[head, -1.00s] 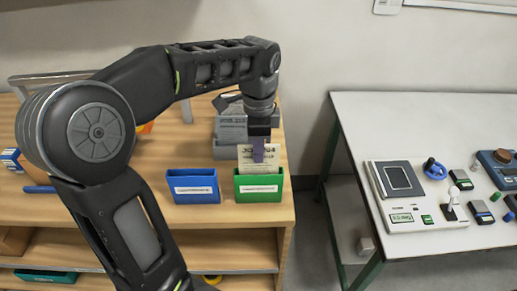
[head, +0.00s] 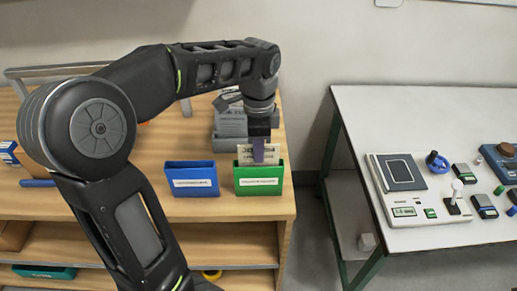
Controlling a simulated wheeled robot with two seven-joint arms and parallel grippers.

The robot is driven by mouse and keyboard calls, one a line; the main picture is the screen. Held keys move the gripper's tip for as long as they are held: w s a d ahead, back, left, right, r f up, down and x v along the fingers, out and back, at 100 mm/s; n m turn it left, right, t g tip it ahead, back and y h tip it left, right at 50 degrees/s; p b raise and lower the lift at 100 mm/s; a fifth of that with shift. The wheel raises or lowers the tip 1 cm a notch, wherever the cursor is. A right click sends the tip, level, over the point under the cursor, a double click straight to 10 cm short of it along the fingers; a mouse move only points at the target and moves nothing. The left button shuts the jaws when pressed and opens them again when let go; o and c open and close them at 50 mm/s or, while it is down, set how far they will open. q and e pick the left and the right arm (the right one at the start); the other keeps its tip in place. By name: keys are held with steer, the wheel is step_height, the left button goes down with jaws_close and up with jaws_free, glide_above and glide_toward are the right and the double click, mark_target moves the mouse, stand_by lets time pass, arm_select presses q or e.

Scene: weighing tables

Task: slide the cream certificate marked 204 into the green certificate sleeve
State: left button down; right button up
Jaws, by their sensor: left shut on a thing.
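The green certificate sleeve (head: 259,181) stands upright near the right front edge of the wooden table, with a white label on its front. The cream certificate (head: 245,152) is upright, its lower part inside the green sleeve and hidden by the sleeve's front wall. Only its upper part shows above the rim; its number is not legible now. My left gripper (head: 259,154) points down just above the sleeve and is shut on the upper edge of the cream certificate. My right gripper is not in view.
A blue sleeve (head: 192,181) stands just left of the green one. Grey holders with papers (head: 230,124) stand behind. A white table (head: 360,115) at the right carries a scale (head: 403,172) and small items. A gap separates the tables.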

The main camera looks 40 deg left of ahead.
arm_select(q)
steer(key=shift+f+b, duration=0.45)
steer(key=shift+f, duration=0.3)
steer(key=c, duration=1.5)
jaws_free()
step_height(320, 180, up, 6)
steer(key=shift+f, duration=0.2)
steer(key=shift+r+p, duration=0.55)
steer(key=shift+r, duration=0.6)
steer(key=shift+f, duration=0.1)
